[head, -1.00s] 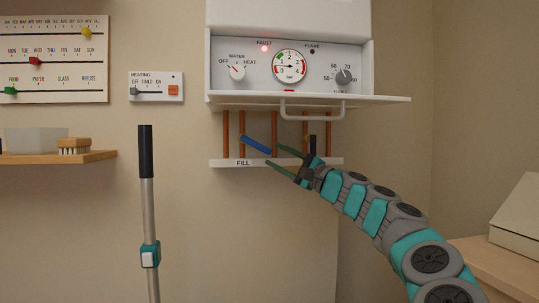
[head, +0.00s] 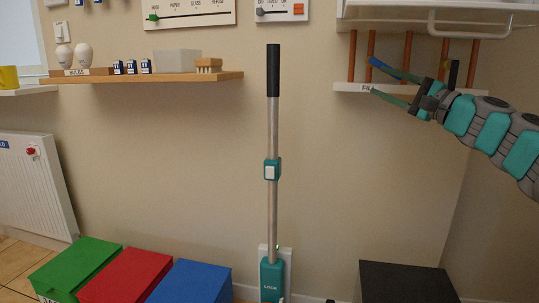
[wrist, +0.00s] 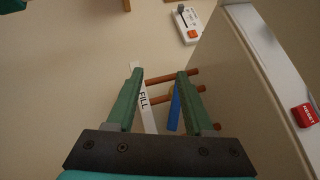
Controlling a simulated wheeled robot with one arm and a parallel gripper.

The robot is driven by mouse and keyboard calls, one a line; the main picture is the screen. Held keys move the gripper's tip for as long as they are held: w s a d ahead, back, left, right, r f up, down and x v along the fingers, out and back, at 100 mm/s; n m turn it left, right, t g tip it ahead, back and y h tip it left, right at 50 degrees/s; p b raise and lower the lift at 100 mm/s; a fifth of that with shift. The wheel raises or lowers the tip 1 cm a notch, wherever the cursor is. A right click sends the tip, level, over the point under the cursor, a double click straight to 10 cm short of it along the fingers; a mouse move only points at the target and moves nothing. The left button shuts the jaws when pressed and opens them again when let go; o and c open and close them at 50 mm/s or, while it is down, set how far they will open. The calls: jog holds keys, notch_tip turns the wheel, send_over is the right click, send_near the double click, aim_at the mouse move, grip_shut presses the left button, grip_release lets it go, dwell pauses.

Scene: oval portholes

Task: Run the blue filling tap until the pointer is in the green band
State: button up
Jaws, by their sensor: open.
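The blue tap handle (head: 377,64) slants down to the right among the copper pipes, above the white FILL strip (head: 345,87). My gripper (head: 380,78) is open near its lower end; the upper finger overlaps it in the head view. In the wrist view the blue handle (wrist: 174,108) shows between the two green fingers (wrist: 158,72), closer to the right one. I cannot tell whether a finger touches it. The FILL label (wrist: 144,100) lies beside the left finger. The gauge with its pointer and green band is outside both current views.
A white shelf edge with a handle bar (head: 470,25) hangs above the pipes. A red RESET button (wrist: 305,115) shows at the right in the wrist view. A tall black-topped pole (head: 272,130) stands left of the pipes. Green, red and blue boxes (head: 190,283) stand below left.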

jog(key=s+a+f+n+g, duration=0.3)
jog(key=s+a, duration=0.1)
jog(key=a, duration=0.4)
jog(key=s+a+f+n+g, duration=0.3)
jog(key=s+a+f, duration=0.1)
jog(key=a, duration=0.4)
jog(key=s+a+f+n+g, duration=0.3)
jog(key=s+a, duration=0.1)
jog(key=a, duration=0.5)
jog(key=s+a+f+n+g+h+p, duration=0.1)
jog(key=s+a+f+n+g+h, duration=0.2)
jog(key=s+f, duration=0.45)
jog(key=s+d+f+n+g+h, duration=0.1)
jog(key=s+f+g+h, duration=0.1)
jog(key=s+f, duration=0.45)
jog(key=s+d+f+g+h, duration=0.1)
jog(key=s+f, duration=0.2)
jog(key=f, duration=0.6)
jog(key=s+d+f+g+h, duration=0.2)
jog(key=s+d+f, duration=0.3)
jog(key=s, duration=0.2)
jog(key=s+d+f+g+h, duration=0.2)
jog(key=s+d+f, duration=0.3)
jog(key=s, duration=0.3)
jog(key=shift+d+f+n+h+p, duration=0.45)
jog(key=shift+d+h, duration=0.1)
jog(key=shift+h, duration=0.25)
dwell(0.9)
